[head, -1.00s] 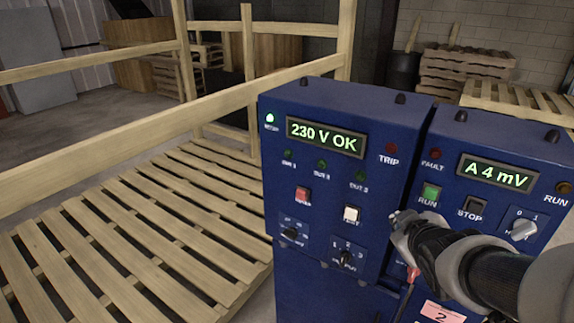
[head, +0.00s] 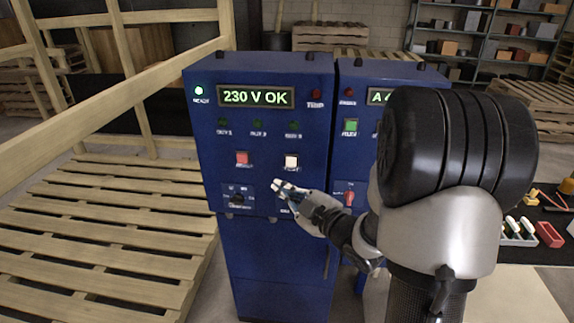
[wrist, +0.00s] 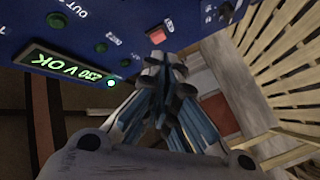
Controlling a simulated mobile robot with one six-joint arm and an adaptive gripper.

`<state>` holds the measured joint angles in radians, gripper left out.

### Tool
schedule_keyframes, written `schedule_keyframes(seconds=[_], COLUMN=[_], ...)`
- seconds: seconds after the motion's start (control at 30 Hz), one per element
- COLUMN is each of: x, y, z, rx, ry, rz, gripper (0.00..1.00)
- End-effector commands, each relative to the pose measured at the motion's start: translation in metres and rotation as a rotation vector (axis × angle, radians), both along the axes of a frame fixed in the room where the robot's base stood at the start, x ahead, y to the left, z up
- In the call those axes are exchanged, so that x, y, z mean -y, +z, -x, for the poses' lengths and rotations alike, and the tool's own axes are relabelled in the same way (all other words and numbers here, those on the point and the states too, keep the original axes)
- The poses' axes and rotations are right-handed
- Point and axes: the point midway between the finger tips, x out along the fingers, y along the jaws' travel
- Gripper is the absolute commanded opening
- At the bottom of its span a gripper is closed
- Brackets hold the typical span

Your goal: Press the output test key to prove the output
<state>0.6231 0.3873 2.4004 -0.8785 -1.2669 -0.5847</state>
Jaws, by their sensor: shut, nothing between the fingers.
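The left blue cabinet (head: 262,255) carries a lit display (head: 256,96) reading "230 V OK". Below it are a row of green lamps, a red key (head: 242,158) and a white key (head: 291,161). The small labels under the keys are too blurred to read now. My gripper (head: 277,186) is shut and empty, its tips just below the white key in the head view. In the wrist view the shut fingers (wrist: 165,65) point toward the panel near the red key (wrist: 157,34); contact cannot be told.
A second blue cabinet with a green key (head: 350,127) and a red-handled switch (head: 349,194) stands right, partly hidden by my arm. A wooden rail (head: 120,100) and slatted pallet (head: 110,235) lie left. A bench with small parts (head: 518,231) is at the right.

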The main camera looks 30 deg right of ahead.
Motion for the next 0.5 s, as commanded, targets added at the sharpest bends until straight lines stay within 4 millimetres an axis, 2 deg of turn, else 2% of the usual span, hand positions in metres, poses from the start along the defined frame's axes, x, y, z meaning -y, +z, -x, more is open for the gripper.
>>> schedule_keyframes(seconds=[0.27, 0.5], x=[0.004, 0.021], y=[0.001, 0.001], z=[-0.006, -0.032], rx=[-0.001, -0.002], ry=[0.0, -0.001], rz=[0.0, -0.001], gripper=[0.0, 0.0])
